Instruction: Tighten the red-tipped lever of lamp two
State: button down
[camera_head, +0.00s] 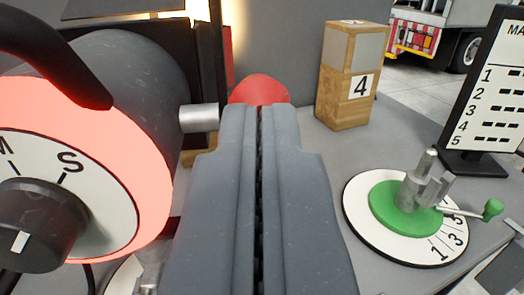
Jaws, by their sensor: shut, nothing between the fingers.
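My gripper (260,112) is shut and empty, pointing forward in the middle of the view. A rounded red tip (260,88) shows just beyond the fingertips; its lower part is hidden behind them, and I cannot tell whether they touch. A large dark grey lamp body (140,60) fills the left side, with a pinkish-red ring and a white dial face (105,195) marked M and S. A short metal stub (198,117) sticks out of its right side toward the red tip. No lamp number shows on it.
A wooden block marked 4 (347,85) stands on the grey table at the back right. A green-centred disc (385,208) with a metal post and green-tipped lever lies to the right. A black-framed board (490,90) stands far right. A truck is behind.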

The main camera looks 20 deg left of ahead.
jog(key=shift+w+a+r+g+p, duration=0.1)
jog(key=shift+w+r+g+p, duration=0.15)
jog(key=shift+r+g+p, duration=0.65)
jog(key=shift+f+t+p, duration=0.2)
jog(key=shift+t+p, duration=0.1)
jog(key=shift+p, duration=0.1)
jog(key=f+v, duration=0.1)
jog(key=v, duration=1.3)
jog(key=s+d+r+m+h, duration=0.1)
jog(key=d+r+h, duration=0.15)
jog(key=r, duration=0.55)
jog(key=s+d+r+m+h, duration=0.1)
jog(key=d+r+h, duration=0.15)
jog(key=r, duration=0.45)
jog(key=s+a+r, duration=0.3)
jog(key=s+r, duration=0.2)
jog(key=r, duration=0.2)
jog(key=s+a+r+g, duration=0.1)
jog(key=s+a+r, duration=0.3)
jog(key=s+r, duration=0.2)
jog(key=shift+a+r+m, duration=0.15)
jog(key=shift+r+m, duration=0.25)
jog(key=shift+r, duration=0.2)
